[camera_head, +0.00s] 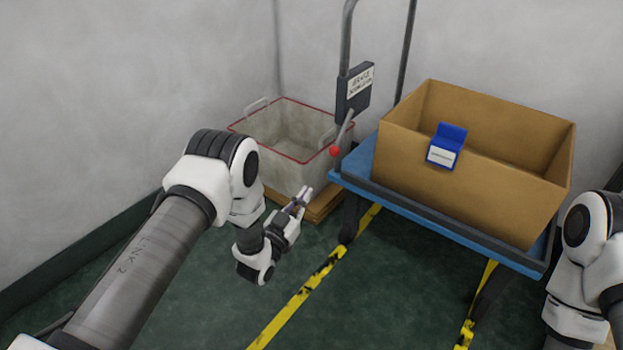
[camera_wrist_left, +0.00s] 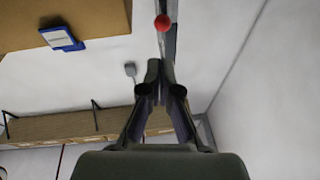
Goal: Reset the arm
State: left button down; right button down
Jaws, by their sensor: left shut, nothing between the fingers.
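My left arm comes in from the left in the head view. My left gripper (camera_head: 300,198) is in the air in front of the grey bin and left of the blue cart, pointing up and away. Its fingers are shut and empty. In the left wrist view the closed fingertips (camera_wrist_left: 154,68) show in the middle, with nothing between them. Part of my right arm (camera_head: 585,265) shows at the right edge of the head view. My right gripper is out of the picture.
A blue cart (camera_head: 450,232) carries an open, empty-looking cardboard box (camera_head: 470,190) with a blue label holder (camera_head: 447,146). A red knob (camera_head: 335,151) sits near the cart's handle. A red-rimmed bin (camera_head: 285,165) stands behind my left gripper. Yellow tape (camera_head: 305,293) marks the green floor.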

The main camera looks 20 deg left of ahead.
pick_arm(q)
jog(key=shift+s, duration=0.1)
dwell(0.3)
jog(key=s+a+f+n+g+y, duration=0.1)
jog(key=s+f+g+y, duration=0.1)
jog(key=s+f+g, duration=0.5)
jog(key=s+a+f+n+g+y, duration=0.2)
jog(key=s+f+g, duration=0.2)
jog(key=s+f, duration=0.7)
jog(key=s+a+g, duration=0.1)
jog(key=s+g, duration=0.7)
jog(key=s, duration=1.2)
notch_tip(320, 180, up, 33)
jog(key=s+n+g+y+p, duration=0.1)
jog(key=s+p, duration=0.1)
jog(key=p, duration=3.1)
jog(key=shift+s+p, duration=0.2)
jog(key=shift+p, duration=0.15)
jog(key=shift+a, duration=0.1)
